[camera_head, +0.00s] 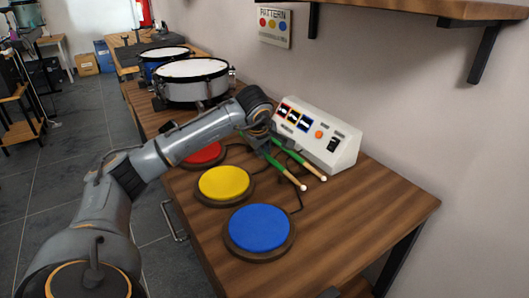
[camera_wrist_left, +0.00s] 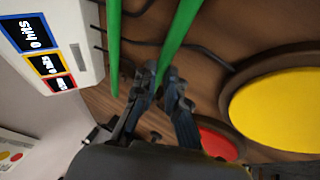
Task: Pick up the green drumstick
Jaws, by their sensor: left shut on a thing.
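Two green drumsticks with pale tips show near the white control box. My left gripper (camera_head: 262,143) is shut on the nearer green drumstick (camera_head: 283,168), the one on the side of the yellow pad. In the left wrist view the fingers (camera_wrist_left: 160,86) close around this held stick (camera_wrist_left: 181,30), which runs up out of the picture. The other green drumstick (camera_head: 302,160) lies beside it, nearer the box, and it also shows apart from the fingers in the left wrist view (camera_wrist_left: 114,45). The held stick's back end is hidden by the gripper. My right gripper is not in view.
The white control box (camera_head: 338,148) stands behind the sticks. Red (camera_head: 206,154), yellow (camera_head: 223,183) and blue (camera_head: 259,228) pads lie along the front of the wooden table (camera_head: 350,228). Drums (camera_head: 192,90) stand farther left. Dark cables run near the sticks. The table's right part is clear.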

